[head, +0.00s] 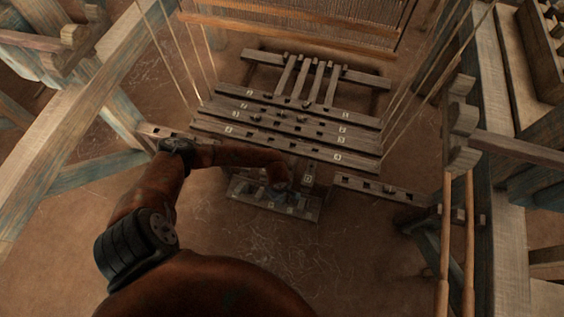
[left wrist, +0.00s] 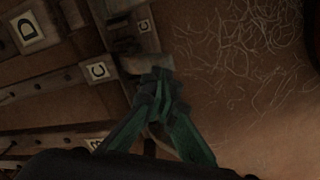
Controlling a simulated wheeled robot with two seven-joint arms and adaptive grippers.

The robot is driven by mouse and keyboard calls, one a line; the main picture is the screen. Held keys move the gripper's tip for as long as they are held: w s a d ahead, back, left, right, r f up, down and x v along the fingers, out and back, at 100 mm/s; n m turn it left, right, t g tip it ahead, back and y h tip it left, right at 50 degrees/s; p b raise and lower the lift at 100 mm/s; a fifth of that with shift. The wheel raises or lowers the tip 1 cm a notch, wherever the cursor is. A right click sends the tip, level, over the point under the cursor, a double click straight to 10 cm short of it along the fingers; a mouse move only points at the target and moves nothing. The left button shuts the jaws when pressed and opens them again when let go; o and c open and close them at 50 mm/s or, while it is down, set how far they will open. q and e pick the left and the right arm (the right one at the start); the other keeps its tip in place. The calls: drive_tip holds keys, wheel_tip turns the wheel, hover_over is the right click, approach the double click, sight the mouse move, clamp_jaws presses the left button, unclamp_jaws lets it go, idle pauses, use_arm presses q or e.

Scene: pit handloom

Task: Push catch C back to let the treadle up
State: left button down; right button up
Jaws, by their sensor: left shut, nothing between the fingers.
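My left gripper (left wrist: 158,82) has its green fingers shut with nothing between them. In the left wrist view its tips are at a grey catch piece (left wrist: 132,63), beside a white tag marked C (left wrist: 97,71); I cannot tell whether they touch it. A smaller pale tag (left wrist: 145,26) sits on the catch board above. In the head view the left gripper (head: 284,190) is low over the short catch board (head: 245,188), small and dark, and partly hides it. The treadle bars (head: 330,132) with numbered tags lie behind it. My right gripper is not in view.
A tag marked D (left wrist: 28,27) is on a nearby wooden part. A holed wooden bar (head: 365,186) lies to the right. Loom posts (head: 500,150) and cords stand at the sides. The earth floor (head: 260,240) in front is clear apart from loose threads.

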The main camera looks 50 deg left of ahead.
use_arm(q)
drive_tip(key=shift+f, duration=0.15)
drive_tip(key=shift+f+b, duration=0.65)
drive_tip(key=shift+f, duration=0.35)
drive_tip(key=shift+r, duration=0.1)
drive_tip(key=shift+s+d+f, duration=0.1)
drive_tip(key=shift+s+f, duration=0.05)
drive_tip(key=shift+f, duration=0.1)
